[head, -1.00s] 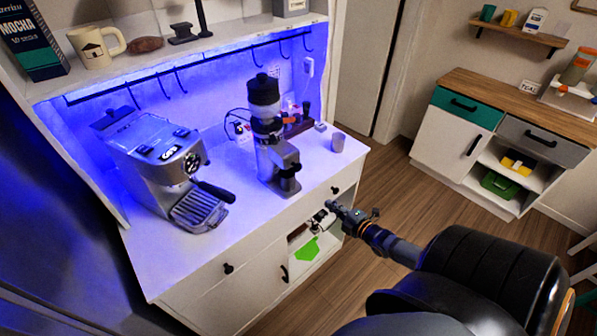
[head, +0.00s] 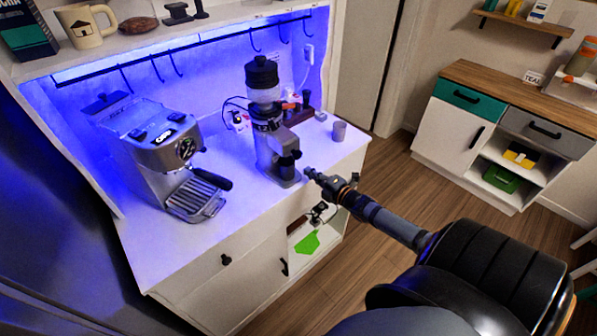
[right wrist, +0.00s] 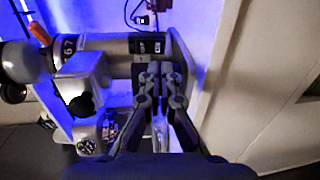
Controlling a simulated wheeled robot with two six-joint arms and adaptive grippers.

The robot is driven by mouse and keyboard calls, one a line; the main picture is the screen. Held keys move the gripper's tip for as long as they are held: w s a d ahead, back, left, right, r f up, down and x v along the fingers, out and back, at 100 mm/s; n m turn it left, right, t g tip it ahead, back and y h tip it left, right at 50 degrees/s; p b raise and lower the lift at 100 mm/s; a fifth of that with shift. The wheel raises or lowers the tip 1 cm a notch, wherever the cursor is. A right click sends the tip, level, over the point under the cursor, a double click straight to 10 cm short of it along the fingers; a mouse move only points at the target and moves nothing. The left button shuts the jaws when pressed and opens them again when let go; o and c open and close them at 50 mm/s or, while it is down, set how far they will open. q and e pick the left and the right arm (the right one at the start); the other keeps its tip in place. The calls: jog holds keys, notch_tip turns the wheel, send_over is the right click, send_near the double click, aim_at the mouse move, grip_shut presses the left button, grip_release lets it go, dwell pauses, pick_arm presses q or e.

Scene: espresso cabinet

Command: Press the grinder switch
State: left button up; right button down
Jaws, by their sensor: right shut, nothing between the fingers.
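The grinder (head: 283,166) stands upright on the white counter, grey with a black hopper on top. My right gripper (head: 309,174) is shut and empty, its tips just right of the grinder's lower body and close to it. I cannot tell whether they touch. In the right wrist view the closed fingers (right wrist: 160,72) point away from the camera. A dark-and-grey body with a small dark panel lies just beyond them. I cannot make out the grinder switch clearly in either view. My left gripper is not in view.
The espresso machine (head: 160,150) stands left of the grinder. An open shelf holds a green item (head: 307,243).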

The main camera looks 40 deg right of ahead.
jog(key=w+b, duration=0.1)
jog(key=b, duration=0.1)
jog(key=w+f+b, duration=0.1)
jog(key=w, duration=0.1)
jog(key=w+b, duration=0.1)
jog(key=b, duration=0.1)
jog(key=shift+w+a+f+b, duration=0.2)
jog(key=shift+w+f+b, duration=0.1)
jog(key=shift+f+b, duration=0.05)
jog(key=shift+w+d+r+p, duration=0.1)
jog(key=shift+w+r+p, duration=0.2)
jog(key=shift+r+p, duration=0.55)
jog(key=shift+w+f+p, duration=0.15)
jog(key=shift+w+p, duration=0.25)
jog(key=shift+p, duration=0.1)
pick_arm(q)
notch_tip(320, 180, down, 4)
pick_arm(e)
jog(key=shift+w+f, duration=0.2)
jog(key=shift+w, duration=0.05)
